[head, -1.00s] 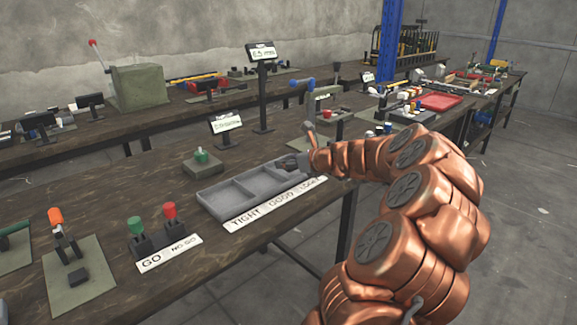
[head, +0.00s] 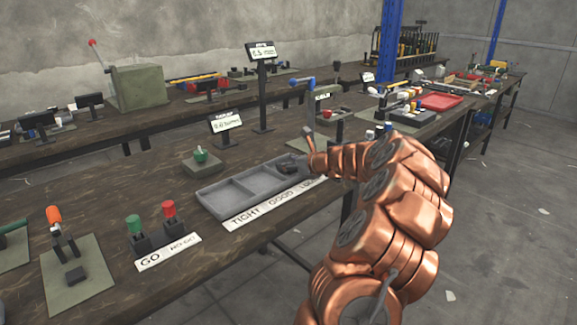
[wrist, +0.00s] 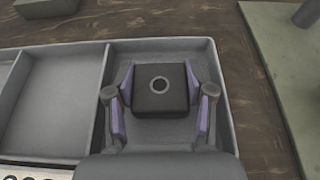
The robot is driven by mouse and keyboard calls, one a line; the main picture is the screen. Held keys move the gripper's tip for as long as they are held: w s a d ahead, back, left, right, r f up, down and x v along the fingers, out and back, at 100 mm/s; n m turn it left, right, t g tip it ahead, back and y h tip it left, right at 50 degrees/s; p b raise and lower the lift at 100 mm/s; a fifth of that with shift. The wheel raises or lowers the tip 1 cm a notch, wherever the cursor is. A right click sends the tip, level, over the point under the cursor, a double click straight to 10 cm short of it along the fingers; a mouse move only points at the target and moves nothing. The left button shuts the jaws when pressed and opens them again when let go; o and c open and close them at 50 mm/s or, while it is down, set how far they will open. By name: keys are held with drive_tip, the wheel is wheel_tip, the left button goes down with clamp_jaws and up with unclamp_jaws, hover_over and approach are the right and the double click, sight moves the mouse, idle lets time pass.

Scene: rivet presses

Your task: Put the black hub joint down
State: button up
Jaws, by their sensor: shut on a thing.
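The black hub joint (wrist: 160,88), a dark block with a round hole in its top, sits between the purple pads of my gripper (wrist: 160,98) in the wrist view. My gripper is shut on it. Both are inside the right-hand compartment of the grey tray (wrist: 225,105). I cannot tell whether the joint touches the compartment floor. In the head view the grey tray (head: 215,204) lies on the bench, and my gripper (head: 290,168) is at its right end. The label strip (head: 268,208) in front reads TIGHT, GOOD and a partly hidden third word.
A small display (head: 226,124) stands behind the tray. In the wrist view a green plate (wrist: 290,60) lies to the right, with bare wood between.

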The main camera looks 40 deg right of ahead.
drive_tip(key=shift+f, duration=0.1)
drive_tip(key=o, duration=1.1)
drive_tip(key=shift+o, duration=0.2)
drive_tip(key=shift+s+r, duration=0.3)
drive_tip(key=shift+r, duration=0.05)
drive_tip(key=p+v, duration=0.1)
drive_tip(key=v, duration=1)
drive_tip(key=shift+s, duration=0.15)
drive_tip(key=shift+a, duration=0.15)
